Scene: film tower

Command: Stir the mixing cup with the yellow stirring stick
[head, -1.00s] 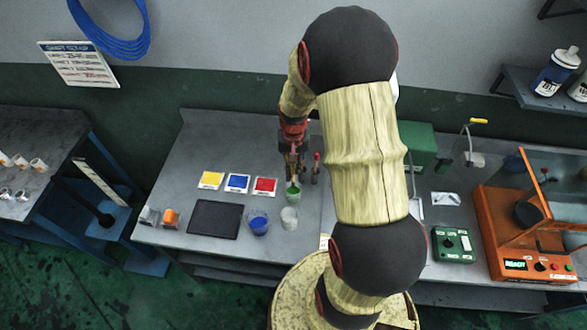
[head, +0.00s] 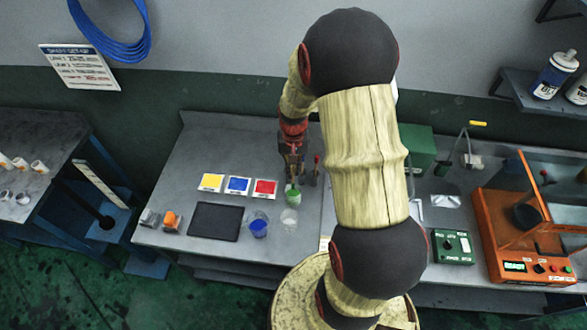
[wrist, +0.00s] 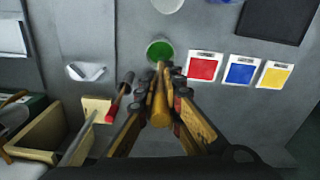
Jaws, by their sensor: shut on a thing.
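My gripper (wrist: 157,108) is shut on the yellow stirring stick (wrist: 160,97), which runs between the fingers toward the mixing cup. The mixing cup (wrist: 159,48), a clear cup with green contents, stands at the stick's far end in the wrist view. In the head view the cup (head: 292,196) stands upright on the bench, right below my gripper (head: 293,173). The stick's tip overlaps the cup's near rim in the wrist view. I cannot tell how deep the tip reaches.
A blue-filled cup (head: 258,225) and a pale cup (head: 289,217) stand close in front. Yellow (head: 211,182), blue (head: 238,185) and red (head: 265,188) cards and a black mat (head: 215,221) lie left. A red-handled tool (wrist: 119,96) stands beside my gripper.

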